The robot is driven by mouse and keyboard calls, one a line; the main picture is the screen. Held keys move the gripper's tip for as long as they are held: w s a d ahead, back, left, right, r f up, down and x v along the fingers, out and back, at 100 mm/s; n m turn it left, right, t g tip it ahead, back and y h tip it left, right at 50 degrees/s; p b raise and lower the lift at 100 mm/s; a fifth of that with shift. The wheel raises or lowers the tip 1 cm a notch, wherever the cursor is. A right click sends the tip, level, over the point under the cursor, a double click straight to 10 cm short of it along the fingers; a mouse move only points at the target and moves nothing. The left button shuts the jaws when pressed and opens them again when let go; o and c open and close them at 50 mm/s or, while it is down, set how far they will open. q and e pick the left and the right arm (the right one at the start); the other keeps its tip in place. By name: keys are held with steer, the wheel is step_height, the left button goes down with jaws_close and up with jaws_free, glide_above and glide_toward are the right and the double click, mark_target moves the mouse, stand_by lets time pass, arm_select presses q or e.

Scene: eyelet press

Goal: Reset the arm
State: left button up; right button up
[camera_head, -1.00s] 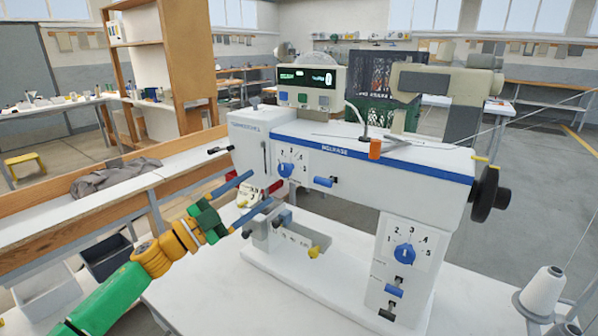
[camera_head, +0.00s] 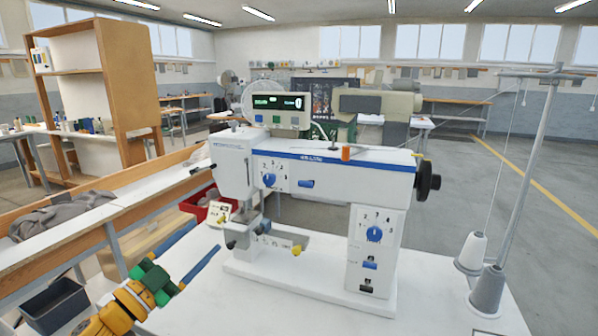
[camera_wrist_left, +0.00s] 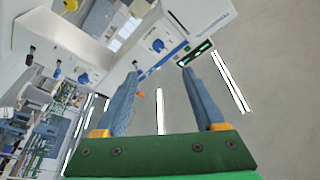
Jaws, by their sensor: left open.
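My left gripper (camera_head: 193,256) is at the lower left in the head view, with two blue fingers spread apart and nothing between them. It is in front of and to the left of the white eyelet press (camera_head: 330,172), apart from it. The left wrist view shows the same open fingers (camera_wrist_left: 160,82), with the press (camera_wrist_left: 75,45) at the upper left and the ceiling behind. My right gripper does not show.
The press stands on a white table (camera_head: 420,318). Two thread cones (camera_head: 472,250) and a thread stand (camera_head: 533,160) are at the right. A red bin (camera_head: 203,205) is behind the press's left side. A grey cloth (camera_head: 62,214) lies on the bench at left.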

arm_select(q)
steer(key=s+d+f+n+g+y, duration=0.2)
steer(key=s+f+n+y, duration=0.25)
steer(key=f, duration=0.55)
steer(key=s+d+f+n+g+y, duration=0.25)
steer(key=s+f+n+y, duration=0.2)
steer(key=f, duration=0.65)
steer(key=s+f+n+g, duration=0.1)
steer(key=s+f+g, duration=0.2)
steer(key=s, duration=0.5)
steer(key=s+f+n+g+y, duration=0.1)
steer(key=s+f+g, duration=0.3)
steer(key=s, duration=0.3)
steer(key=s+f+n+g, duration=0.1)
steer(key=s+f+g, duration=0.2)
steer(key=s, duration=0.5)
step_height(320, 180, down, 17)
steer(key=s+g, duration=0.1)
steer(key=s, duration=0.2)
steer(key=s+a+f+g, duration=0.1)
steer(key=s+a+f, duration=0.1)
steer(key=s+f, duration=0.7)
steer(key=shift+s+a, duration=0.4)
steer(key=shift+s, duration=0.6)
steer(key=shift+g, duration=0.25)
